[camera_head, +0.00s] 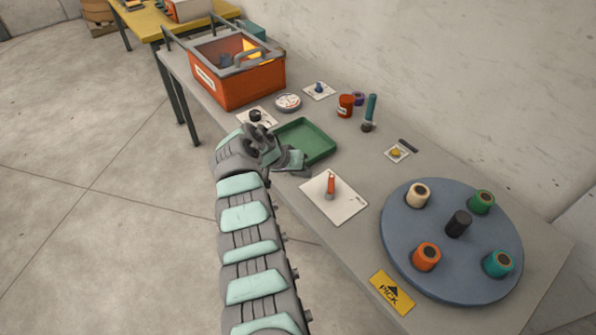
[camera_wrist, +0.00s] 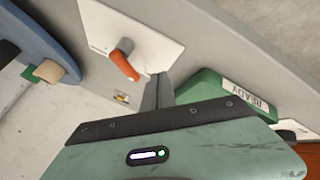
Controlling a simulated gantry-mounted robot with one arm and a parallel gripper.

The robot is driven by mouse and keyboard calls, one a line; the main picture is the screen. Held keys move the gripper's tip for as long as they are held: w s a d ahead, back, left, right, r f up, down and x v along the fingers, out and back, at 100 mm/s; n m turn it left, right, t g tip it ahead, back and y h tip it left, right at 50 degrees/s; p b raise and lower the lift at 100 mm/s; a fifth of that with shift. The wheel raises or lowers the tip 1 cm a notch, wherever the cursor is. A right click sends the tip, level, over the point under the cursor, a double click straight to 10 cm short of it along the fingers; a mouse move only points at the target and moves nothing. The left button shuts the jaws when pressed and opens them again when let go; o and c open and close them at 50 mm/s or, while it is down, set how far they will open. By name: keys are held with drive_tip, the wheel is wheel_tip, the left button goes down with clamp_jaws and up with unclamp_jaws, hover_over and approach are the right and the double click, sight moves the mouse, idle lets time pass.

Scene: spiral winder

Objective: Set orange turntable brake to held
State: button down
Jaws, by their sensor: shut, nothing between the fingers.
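The orange turntable brake is an orange lever (camera_head: 330,186) standing on a white plate (camera_head: 345,208) on the table, left of the round turntable (camera_head: 420,285). In the wrist view the orange lever (camera_wrist: 124,66) shows on its white plate (camera_wrist: 97,18), beyond my gripper's housing and a little left of centre. My gripper (camera_head: 303,168) is shut and empty, at the table's front edge by the green tray, left of the lever and apart from it.
A green tray (camera_head: 333,148) lies close behind my gripper; its READY label (camera_wrist: 245,97) shows in the wrist view. The blue-grey turntable carries several coloured spools. A yellow PICK card (camera_head: 392,293) lies in front. A red crate (camera_head: 212,92) stands at the far left.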

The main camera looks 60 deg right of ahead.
sight(331, 184)
drive_tip(key=shift+b+x, duration=0.3)
drive_tip(key=shift+x, duration=0.75)
drive_tip(key=shift+s+d+r, duration=0.1)
drive_tip(key=shift+s+d, duration=0.15)
drive_tip(key=shift+s, duration=0.35)
drive_tip(key=shift+s+d+f, duration=0.1)
drive_tip(key=shift+s+d, duration=0.15)
drive_tip(key=shift+s, duration=0.35)
drive_tip(key=shift+s+d+r, duration=0.1)
drive_tip(key=shift+s+d, duration=0.15)
drive_tip(key=shift+s, duration=0.4)
drive_tip(key=shift+w+b, duration=0.1)
drive_tip(key=shift+b, duration=0.25)
drive_tip(key=shift+d+m+b, duration=0.15)
drive_tip(key=shift+m+b, duration=0.15)
drive_tip(key=shift+m, duration=0.2)
